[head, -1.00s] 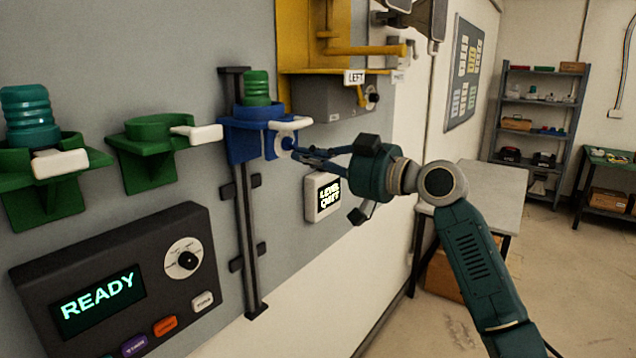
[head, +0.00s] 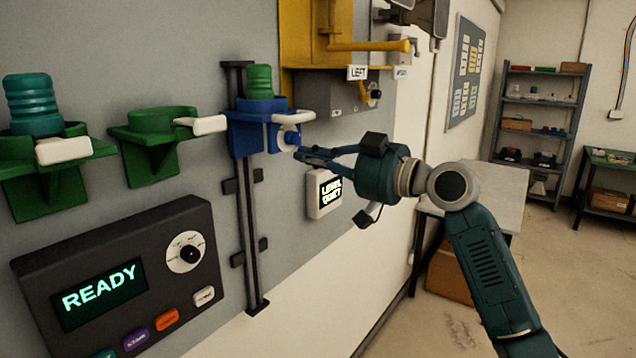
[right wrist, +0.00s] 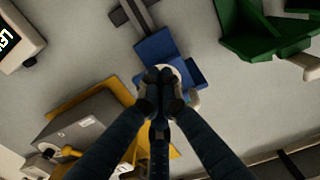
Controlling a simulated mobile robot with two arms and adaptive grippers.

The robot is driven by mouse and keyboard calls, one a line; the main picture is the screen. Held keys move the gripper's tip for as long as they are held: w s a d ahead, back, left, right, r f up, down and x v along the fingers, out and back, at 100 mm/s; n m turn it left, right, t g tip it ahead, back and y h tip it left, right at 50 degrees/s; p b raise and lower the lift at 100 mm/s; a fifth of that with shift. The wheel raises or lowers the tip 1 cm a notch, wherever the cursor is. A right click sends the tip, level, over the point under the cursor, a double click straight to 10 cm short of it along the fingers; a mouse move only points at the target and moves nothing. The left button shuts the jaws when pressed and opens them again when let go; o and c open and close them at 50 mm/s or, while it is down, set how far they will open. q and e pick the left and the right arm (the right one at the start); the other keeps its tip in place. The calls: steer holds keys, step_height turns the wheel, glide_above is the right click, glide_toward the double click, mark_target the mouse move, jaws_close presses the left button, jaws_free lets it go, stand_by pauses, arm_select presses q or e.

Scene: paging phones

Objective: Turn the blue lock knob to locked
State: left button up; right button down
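A blue holder (head: 247,138) is mounted on a dark vertical rail, with a green ribbed cylinder (head: 259,82) in it and a white lever (head: 294,117) at its front. The lock knob (head: 289,138) shows as a small pale disc on the holder's right side; its setting is too small to read. My right gripper (head: 299,153) has its fingertips together just below and right of the knob, with no object seen between them. In the right wrist view the fingertips (right wrist: 159,86) cover part of the pale disc and blue holder (right wrist: 157,47). My left gripper is out of view.
Two green holders (head: 152,148) are on the wall to the left, above a dark READY panel (head: 120,275). A small white display box (head: 322,191) sits below the gripper. A yellow bracket (head: 300,40) and grey box (head: 335,92) are above right.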

steer(key=v, duration=0.4)
steer(key=shift+d+f+b, duration=0.1)
steer(key=shift+d+b, duration=0.25)
steer(key=shift+b, duration=0.05)
steer(key=shift+a, duration=0.1)
